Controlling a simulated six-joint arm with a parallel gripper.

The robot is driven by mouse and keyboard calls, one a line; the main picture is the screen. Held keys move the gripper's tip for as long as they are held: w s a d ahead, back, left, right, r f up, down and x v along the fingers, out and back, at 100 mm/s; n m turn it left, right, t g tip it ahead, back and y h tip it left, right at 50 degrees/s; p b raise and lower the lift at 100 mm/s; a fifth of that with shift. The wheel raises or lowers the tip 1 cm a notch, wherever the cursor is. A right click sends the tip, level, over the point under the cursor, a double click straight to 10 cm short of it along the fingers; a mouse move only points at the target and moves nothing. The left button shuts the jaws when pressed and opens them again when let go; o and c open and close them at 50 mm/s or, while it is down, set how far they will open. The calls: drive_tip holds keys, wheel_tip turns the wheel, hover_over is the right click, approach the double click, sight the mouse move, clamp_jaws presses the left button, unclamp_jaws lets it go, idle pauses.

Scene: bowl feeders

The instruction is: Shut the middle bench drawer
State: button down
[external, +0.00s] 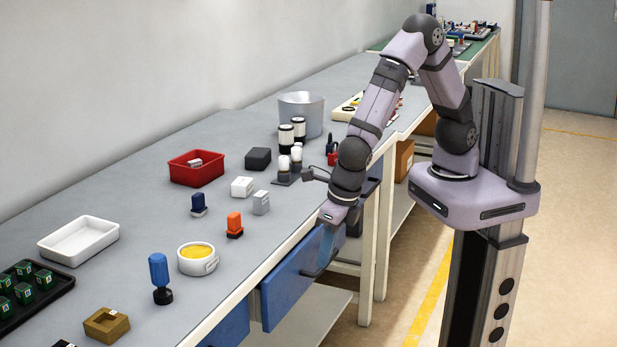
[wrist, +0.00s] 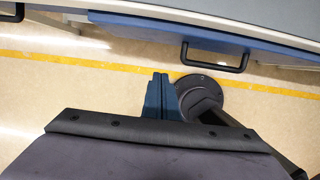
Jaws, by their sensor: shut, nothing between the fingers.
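The middle bench drawer (external: 288,286) is blue and stands a little out from the bench front in the external view. Its blue front (wrist: 165,31) and black bar handle (wrist: 216,66) show in the wrist view. My gripper (external: 327,246) is shut and empty, pointing down just in front of the drawer's far end, near its handle. In the wrist view my gripper's blue fingers (wrist: 158,82) lie together, left of the handle and apart from the drawer front. The drawer's inside is hidden.
The grey bench top (external: 125,205) holds a red bin (external: 196,175), a blue-handled tool (external: 159,272), a yellow-filled cup (external: 198,260) and several small parts. Another blue drawer (external: 230,326) is nearer the camera. A pale bench leg (external: 369,270) stands right of my gripper. Open floor lies in front.

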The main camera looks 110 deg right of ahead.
sight(292, 272)
drive_tip(key=shift+w+d+f, duration=0.7)
drive_tip(key=shift+f, duration=0.6)
drive_tip(key=shift+w+d+f, duration=0.7)
drive_tip(key=shift+w+f, duration=0.05)
drive_tip(key=shift+f, duration=0.5)
drive_tip(key=shift+w+d+f, duration=0.7)
drive_tip(key=shift+f, duration=0.6)
drive_tip(key=shift+w+d+r+p, duration=0.2)
drive_tip(key=shift+w+d+p, duration=0.45)
drive_tip(key=shift+p, duration=0.55)
drive_tip(key=shift+w+d+f, duration=0.2)
drive_tip(key=shift+w+d, duration=0.05)
drive_tip(key=shift+d, duration=0.05)
drive_tip(key=shift+a, duration=0.1)
